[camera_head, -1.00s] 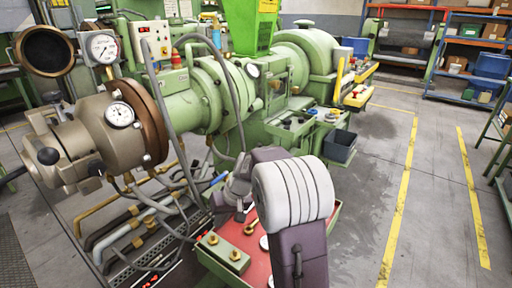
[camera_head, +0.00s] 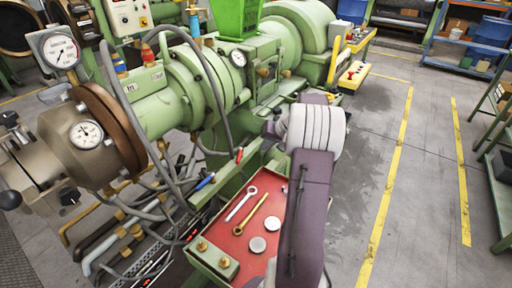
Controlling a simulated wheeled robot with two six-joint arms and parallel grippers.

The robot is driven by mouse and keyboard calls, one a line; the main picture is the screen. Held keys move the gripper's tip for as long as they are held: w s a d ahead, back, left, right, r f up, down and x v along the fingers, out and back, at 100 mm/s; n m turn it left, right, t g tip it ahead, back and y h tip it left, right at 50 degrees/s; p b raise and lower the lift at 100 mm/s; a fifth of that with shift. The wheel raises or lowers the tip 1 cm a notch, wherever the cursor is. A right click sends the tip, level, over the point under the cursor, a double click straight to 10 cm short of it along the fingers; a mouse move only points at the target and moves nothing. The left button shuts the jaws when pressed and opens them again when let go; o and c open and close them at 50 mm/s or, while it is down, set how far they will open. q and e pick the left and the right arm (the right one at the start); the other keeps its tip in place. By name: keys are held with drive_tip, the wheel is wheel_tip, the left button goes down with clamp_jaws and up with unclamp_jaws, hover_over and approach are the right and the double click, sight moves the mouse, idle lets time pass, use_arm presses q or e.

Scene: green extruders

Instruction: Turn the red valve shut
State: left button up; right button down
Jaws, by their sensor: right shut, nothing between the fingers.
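No red valve can be picked out for certain. My right gripper (camera_head: 268,129) is shut and empty, small and partly hidden beside the white wrist of my right arm. It is above and right of the red-tipped handle, apart from it in the picture. My left gripper is not in view.
A green extruder (camera_head: 205,85) with gauges and hoses fills the left and middle. A red tray (camera_head: 230,239) holds a spanner, a brass tool and round discs. Shelves (camera_head: 470,52) stand at the back right. The floor between yellow lines (camera_head: 425,170) is clear.

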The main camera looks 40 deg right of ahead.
sight(238, 159)
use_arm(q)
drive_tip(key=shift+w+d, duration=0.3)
use_arm(e)
drive_tip(key=w+a+r+x, duration=0.1)
drive_tip(key=a+x, duration=0.1)
drive_tip(key=x, duration=1)
drive_tip(key=shift+w, duration=0.25)
drive_tip(key=shift+r, duration=0.1)
use_arm(q)
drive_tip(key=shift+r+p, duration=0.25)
drive_tip(key=shift+p, duration=0.1)
use_arm(e)
drive_tip(key=shift+w+a+m+h, duration=0.45)
drive_tip(key=shift+a+m, duration=0.3)
drive_tip(key=shift+m, duration=0.05)
drive_tip(key=shift+w+a+m+h, duration=0.45)
drive_tip(key=shift+a+m, duration=0.25)
drive_tip(key=shift+m, duration=0.1)
drive_tip(key=shift+w+a, duration=0.1)
